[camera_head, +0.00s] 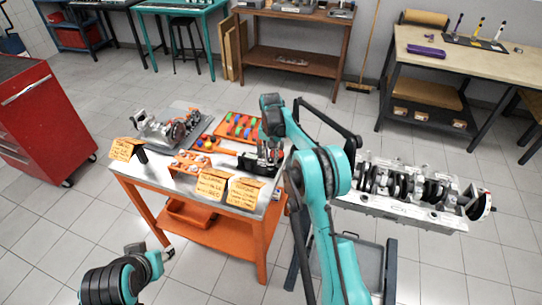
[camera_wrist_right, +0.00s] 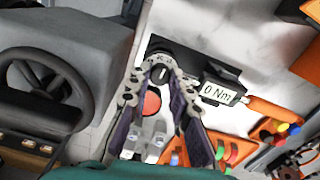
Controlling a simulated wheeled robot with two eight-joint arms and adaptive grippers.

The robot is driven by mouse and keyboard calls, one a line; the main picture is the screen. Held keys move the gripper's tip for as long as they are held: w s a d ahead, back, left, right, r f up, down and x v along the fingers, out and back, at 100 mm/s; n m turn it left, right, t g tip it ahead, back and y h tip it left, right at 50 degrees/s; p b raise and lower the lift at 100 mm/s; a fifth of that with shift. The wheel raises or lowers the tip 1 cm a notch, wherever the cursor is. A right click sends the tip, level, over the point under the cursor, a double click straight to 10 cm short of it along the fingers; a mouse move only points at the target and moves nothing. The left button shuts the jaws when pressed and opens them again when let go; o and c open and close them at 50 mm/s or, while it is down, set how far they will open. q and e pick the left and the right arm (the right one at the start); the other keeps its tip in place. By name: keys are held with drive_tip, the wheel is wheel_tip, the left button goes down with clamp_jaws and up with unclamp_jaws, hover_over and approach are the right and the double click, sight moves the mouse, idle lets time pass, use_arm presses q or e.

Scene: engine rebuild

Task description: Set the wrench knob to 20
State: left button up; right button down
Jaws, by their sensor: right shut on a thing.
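The torque wrench shows in the right wrist view with a label reading "0 Nm" (camera_wrist_right: 216,91) and an orange part (camera_wrist_right: 273,108) to its right. Its dark, round knob (camera_wrist_right: 160,73) is at the wrench's left end, between my right fingertips. My right gripper (camera_wrist_right: 158,66) is shut on the knob from above; in the head view the gripper (camera_head: 264,160) is low over the workbench's right part and hides most of the wrench. My left arm is at the lower left of the head view, its gripper (camera_head: 168,252) small and clear of the workbench; its jaws cannot be made out.
The orange-framed workbench (camera_head: 150,182) carries an engine part (camera_head: 172,130), an orange tray (camera_head: 238,126) of coloured pieces and several yellow notes (camera_head: 244,190) along its front edge. A large engine block (camera_head: 400,190) stands at right. A red cabinet (camera_head: 40,120) stands at left.

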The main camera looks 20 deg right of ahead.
sight(271, 159)
drive_tip(key=n, duration=0.5)
drive_tip(key=shift+p, duration=0.3)
idle(0.4)
drive_tip(key=c, duration=1.3)
unclamp_jaws()
drive_tip(key=shift+c, duration=0.2)
wheel_tip(271, 159, up, 12)
